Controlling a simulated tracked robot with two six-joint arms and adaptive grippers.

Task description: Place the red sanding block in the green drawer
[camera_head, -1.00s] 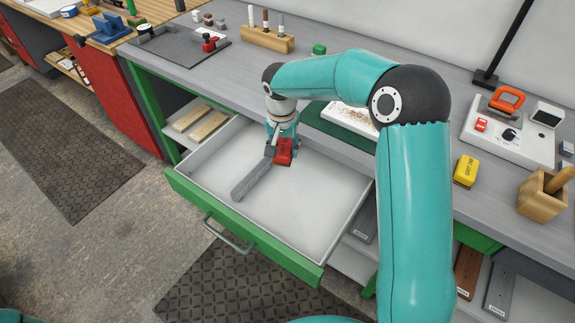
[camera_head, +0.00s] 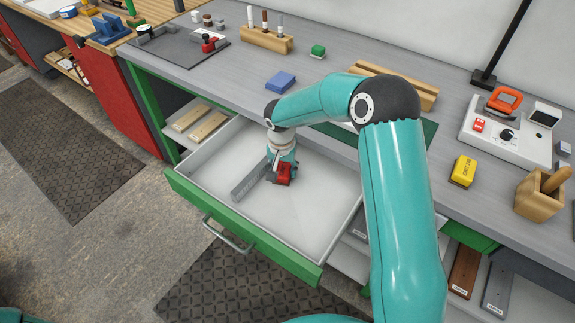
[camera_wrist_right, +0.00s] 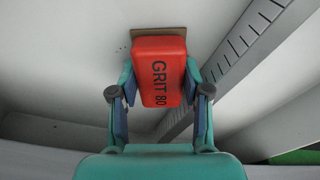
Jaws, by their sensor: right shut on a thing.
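The red sanding block (camera_head: 284,177) is marked GRIT 80 in the right wrist view (camera_wrist_right: 158,72) and has a brown edge at its far end. My right gripper (camera_head: 277,169) is shut on it, with one finger on each side in the wrist view (camera_wrist_right: 160,95). The green drawer (camera_head: 240,231) is pulled open below the bench, and the block is down inside its white tray. I cannot tell whether the block touches the drawer floor. A grey slotted strip (camera_head: 247,182) stands in the drawer just left of the block. My left gripper is not in view.
A wooden tool holder (camera_head: 266,40) stands at the back. The drawer floor right of the block is clear.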

